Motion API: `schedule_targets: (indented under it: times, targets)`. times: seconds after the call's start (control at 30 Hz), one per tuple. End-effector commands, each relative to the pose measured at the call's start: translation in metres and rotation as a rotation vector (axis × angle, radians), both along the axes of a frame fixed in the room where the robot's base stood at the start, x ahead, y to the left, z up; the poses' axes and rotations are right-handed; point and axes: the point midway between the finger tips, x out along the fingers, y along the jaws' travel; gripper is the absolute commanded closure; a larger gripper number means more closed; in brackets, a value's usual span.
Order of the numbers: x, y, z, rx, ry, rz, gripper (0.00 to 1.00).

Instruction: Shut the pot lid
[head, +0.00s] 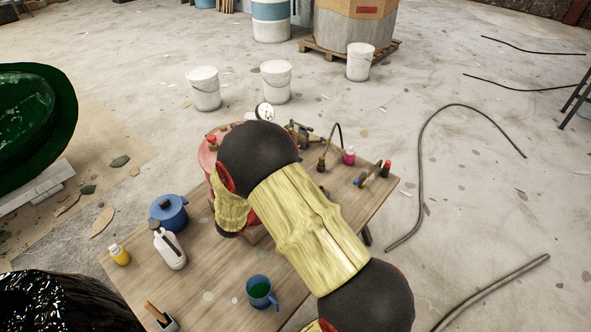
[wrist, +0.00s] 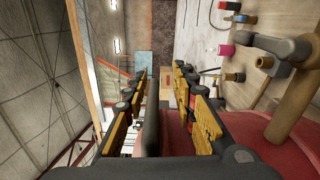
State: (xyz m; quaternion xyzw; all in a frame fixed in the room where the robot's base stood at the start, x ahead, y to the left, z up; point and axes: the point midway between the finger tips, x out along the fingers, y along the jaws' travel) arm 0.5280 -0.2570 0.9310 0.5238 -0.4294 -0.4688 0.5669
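A red pot (head: 207,157) stands on the wooden table, largely hidden behind my arm in the head view. In the wrist view a broad red curved surface (wrist: 292,148), probably its lid, fills the lower right, with a grey-brown bar or handle (wrist: 290,95) above it. I cannot tell how far the lid is open. My gripper (wrist: 161,73) shows two yellow-and-black fingers standing apart. A dark upright bar and a red surface show between them, close to the camera; contact is unclear. The head view hides my fingertips. A smaller blue pot (head: 170,214) stands left.
On the table (head: 218,275) stand a white bottle (head: 171,249), a yellow bottle (head: 119,254), a blue mug (head: 262,293) and a pink bottle (head: 349,156). A gauge (head: 265,111) shows behind my arm. White buckets (head: 277,82) and hoses lie on the floor beyond.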

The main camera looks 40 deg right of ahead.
Motion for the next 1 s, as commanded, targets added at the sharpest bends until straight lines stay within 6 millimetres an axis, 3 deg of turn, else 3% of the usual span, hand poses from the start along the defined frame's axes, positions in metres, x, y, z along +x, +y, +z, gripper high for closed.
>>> schedule_targets:
  times: [0.5,1.0]
  targets:
    - [-0.012,0.067,0.000,0.000,0.001,0.004,0.73]
    - [-0.014,0.072,-0.001,0.001,0.001,0.001,0.73]
